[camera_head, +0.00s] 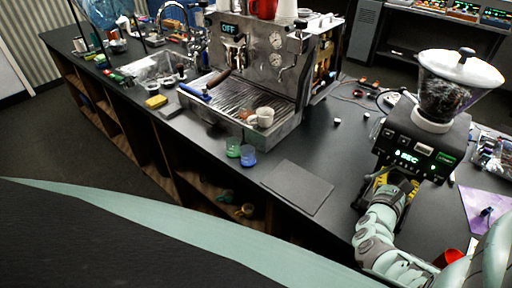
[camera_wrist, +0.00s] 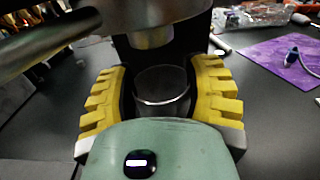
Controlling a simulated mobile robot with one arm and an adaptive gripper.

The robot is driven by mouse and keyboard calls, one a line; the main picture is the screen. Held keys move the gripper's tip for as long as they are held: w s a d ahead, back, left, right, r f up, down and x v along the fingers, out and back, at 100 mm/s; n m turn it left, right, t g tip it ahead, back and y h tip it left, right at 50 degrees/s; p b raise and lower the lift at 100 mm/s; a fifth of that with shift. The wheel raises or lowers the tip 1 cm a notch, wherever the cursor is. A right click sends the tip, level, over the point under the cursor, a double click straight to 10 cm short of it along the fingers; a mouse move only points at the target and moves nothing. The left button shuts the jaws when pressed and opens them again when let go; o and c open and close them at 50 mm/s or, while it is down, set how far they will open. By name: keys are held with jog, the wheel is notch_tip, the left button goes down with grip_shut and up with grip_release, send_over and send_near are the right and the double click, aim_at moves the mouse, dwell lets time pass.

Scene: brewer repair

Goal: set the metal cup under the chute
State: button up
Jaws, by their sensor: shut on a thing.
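The metal cup (camera_wrist: 162,88) sits between the yellow pads of my gripper (camera_wrist: 162,110) in the wrist view, upright as far as it shows. My gripper is shut on it. The grinder's round metal chute (camera_wrist: 150,32) is just above and beyond the cup's rim. In the head view my gripper (camera_head: 392,186) is low at the front of the grinder (camera_head: 415,135), below its lit display. The cup is hidden there by my gripper and the grinder. I cannot tell whether the cup touches the counter.
A dark flat mat (camera_head: 298,187) lies on the counter left of my gripper. A green glass (camera_head: 233,147) and a blue glass (camera_head: 248,156) stand near the front edge, before the espresso machine (camera_head: 262,70). A purple cloth (camera_head: 485,212) lies to the right. A red object (camera_head: 448,257) is close to my arm.

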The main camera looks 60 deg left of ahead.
aim_at(394, 183)
jog(key=shift+w+a+f+b, duration=0.1)
jog(key=shift+w+a+b, duration=0.35)
jog(key=shift+w, duration=0.4)
jog(key=shift+f+b, duration=1.3)
jog(key=shift+f, duration=0.45)
jog(key=shift+w, duration=0.1)
jog(key=shift+f, duration=0.2)
jog(key=o, duration=1.3)
jog(key=shift+c, duration=0.2)
jog(key=shift+r, duration=0.2)
